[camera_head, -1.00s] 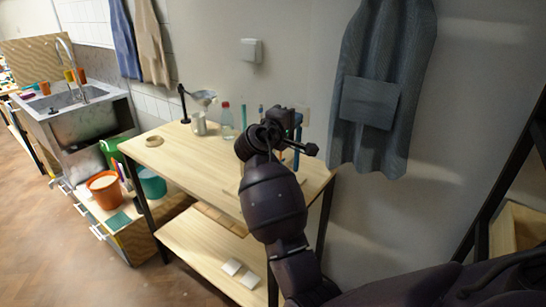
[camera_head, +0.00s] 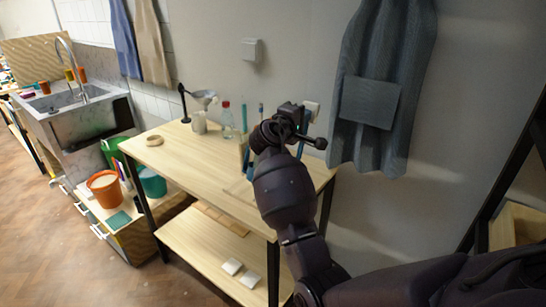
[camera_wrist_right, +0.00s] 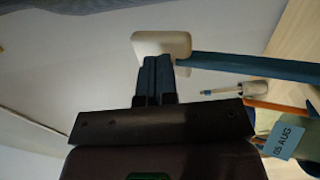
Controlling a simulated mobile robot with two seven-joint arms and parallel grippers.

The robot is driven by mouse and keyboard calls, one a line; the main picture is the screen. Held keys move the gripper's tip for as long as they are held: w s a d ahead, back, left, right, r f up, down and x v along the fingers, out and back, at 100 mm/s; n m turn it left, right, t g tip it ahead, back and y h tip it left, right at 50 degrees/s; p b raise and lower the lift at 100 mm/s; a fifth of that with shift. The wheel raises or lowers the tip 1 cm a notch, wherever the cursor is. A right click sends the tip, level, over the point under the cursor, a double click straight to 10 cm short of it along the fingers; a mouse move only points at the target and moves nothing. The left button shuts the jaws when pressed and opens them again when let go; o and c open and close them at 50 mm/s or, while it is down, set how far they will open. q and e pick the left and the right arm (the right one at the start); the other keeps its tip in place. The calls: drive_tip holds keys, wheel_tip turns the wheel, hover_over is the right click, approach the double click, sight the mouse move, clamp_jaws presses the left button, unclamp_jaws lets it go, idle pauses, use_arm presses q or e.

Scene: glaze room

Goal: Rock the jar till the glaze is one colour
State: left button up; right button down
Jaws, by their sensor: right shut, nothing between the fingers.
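My right gripper (camera_head: 306,128) is over the back right of the wooden table. In the right wrist view its dark fingers (camera_wrist_right: 155,78) are shut with nothing between them. Just beyond the fingertips is a cream head (camera_wrist_right: 161,44) of a tool with a blue handle (camera_wrist_right: 250,66); I cannot tell whether they touch. A greenish item (camera_wrist_right: 266,122) with a blue tag reading "05 AUG" (camera_wrist_right: 288,138) shows partly at the right edge there; I cannot tell whether it is the jar. My right arm hides part of the table. My left gripper is out of view.
A grey-blue apron (camera_head: 380,90) hangs close on the right. The table's front left is clear.

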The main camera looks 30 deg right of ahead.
drive_tip(key=shift+w+d+f, duration=0.15)
drive_tip(key=shift+d, duration=0.3)
drive_tip(key=shift+w+d+f, duration=0.1)
drive_tip(key=shift+w+d, duration=0.05)
drive_tip(key=shift+d, duration=0.25)
drive_tip(key=shift+w+d+f+b, duration=0.3)
drive_tip(key=shift+d+f+b, duration=0.2)
drive_tip(key=shift+d, duration=0.25)
drive_tip(key=shift+s+a+r+p, duration=0.1)
drive_tip(key=shift+a+r+p, duration=0.1)
drive_tip(key=shift+p, duration=0.1)
drive_tip(key=shift+s+a+r+p, duration=0.2)
drive_tip(key=shift+a+p, duration=0.1)
drive_tip(key=shift+a, duration=0.15)
drive_tip(key=shift+s+a+r+p, duration=0.15)
drive_tip(key=shift+a+r+p, duration=0.1)
drive_tip(key=shift+a, duration=0.2)
drive_tip(key=shift+s+a+r+p, duration=0.2)
drive_tip(key=shift+a+p, duration=0.1)
drive_tip(key=shift+a, duration=0.15)
drive_tip(key=p+v, duration=0.1)
drive_tip(key=v, duration=0.5)
drive_tip(key=shift+r, duration=0.2)
